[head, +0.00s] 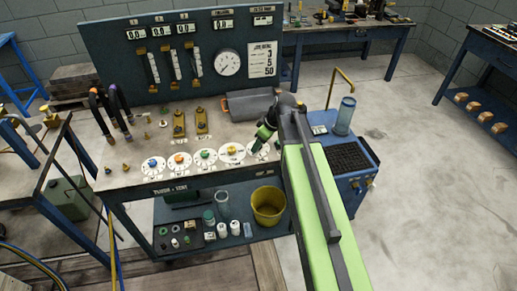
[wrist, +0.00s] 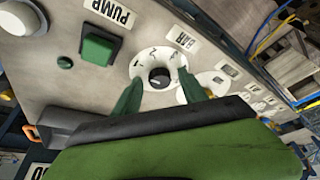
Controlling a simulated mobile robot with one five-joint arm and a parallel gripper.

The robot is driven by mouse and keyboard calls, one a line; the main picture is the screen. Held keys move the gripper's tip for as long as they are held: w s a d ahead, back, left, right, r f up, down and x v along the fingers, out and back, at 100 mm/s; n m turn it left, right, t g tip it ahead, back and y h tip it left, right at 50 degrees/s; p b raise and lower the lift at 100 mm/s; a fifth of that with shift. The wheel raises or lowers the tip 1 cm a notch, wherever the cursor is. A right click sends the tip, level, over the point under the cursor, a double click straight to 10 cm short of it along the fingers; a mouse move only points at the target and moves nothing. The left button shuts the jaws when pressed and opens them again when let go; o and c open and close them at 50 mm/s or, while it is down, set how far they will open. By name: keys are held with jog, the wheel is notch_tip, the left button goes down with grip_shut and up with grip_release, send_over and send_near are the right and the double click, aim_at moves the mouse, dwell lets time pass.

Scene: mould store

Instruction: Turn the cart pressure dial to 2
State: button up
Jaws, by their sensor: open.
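A round white dial (wrist: 150,62) with a black knob (wrist: 159,78) is in the middle of the wrist view, beside a label reading BAR (wrist: 181,38). In the head view my gripper (head: 261,141) is over the right end of the bench's dial row. The blue cart (head: 358,182) stands right of my arm, which partly hides it.
A green switch (wrist: 98,48) labelled PUMP is left of the dial. The bench (head: 112,182) carries several more dials with coloured knobs, and a gauge board (head: 108,50) behind. A yellow bucket (head: 268,204) is on the lower shelf. Floor at right is clear.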

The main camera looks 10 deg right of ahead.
jog(key=shift+c, duration=0.2)
grip_shut()
jog(key=shift+a, duration=0.4)
jog(key=shift+d, duration=0.25)
jog(key=shift+s+m, duration=0.15)
jog(key=shift+m, duration=0.55)
jog(key=m+t+h, duration=0.1)
jog(key=m, duration=0.3)
jog(key=shift+s+a+h, duration=0.1)
jog(key=shift+h, duration=0.3)
jog(key=shift+a+m+h, duration=0.1)
jog(key=shift+m+h, duration=0.5)
jog(key=shift+m, duration=1)
